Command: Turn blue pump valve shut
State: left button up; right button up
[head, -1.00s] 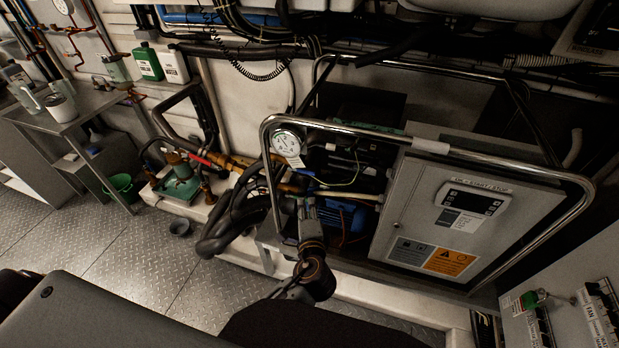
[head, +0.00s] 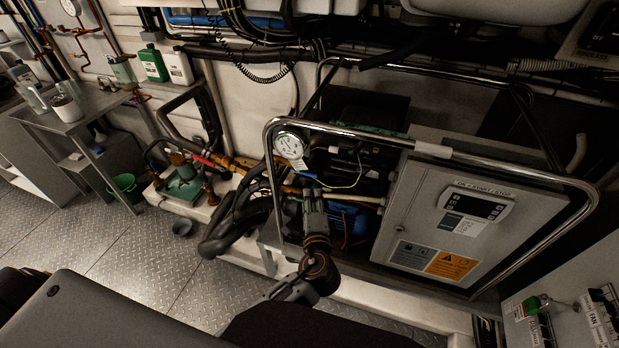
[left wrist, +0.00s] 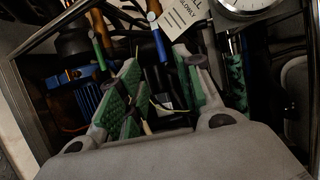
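The blue valve handle (left wrist: 161,45) shows in the left wrist view as a short blue grip hanging from a brass-coloured fitting, beside a paper tag. In the picture it lies between the fingertips of my left gripper (left wrist: 158,64), seemingly beyond them. The fingers, with green pads, are spread apart and hold nothing visible. My right gripper is not in view.
A similar green handle (left wrist: 99,51) hangs left of the blue one. A chrome rail (head: 350,128) surrounds the unit. A round gauge (head: 290,144), a blue motor (head: 350,218) and a grey control cabinet (head: 412,205) are close by. Black hoses (head: 232,228) lie to the left.

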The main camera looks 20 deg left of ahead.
aim_at(309, 175)
pick_arm(q)
jog(key=p+x, duration=0.1)
jog(key=x, duration=0.8)
jog(key=shift+w+a+p, duration=0.1)
jog(key=shift+w+p, duration=0.2)
jog(key=shift+p, duration=0.05)
jog(key=shift+x, duration=1.05)
jog(key=shift+f, duration=0.15)
grip_shut()
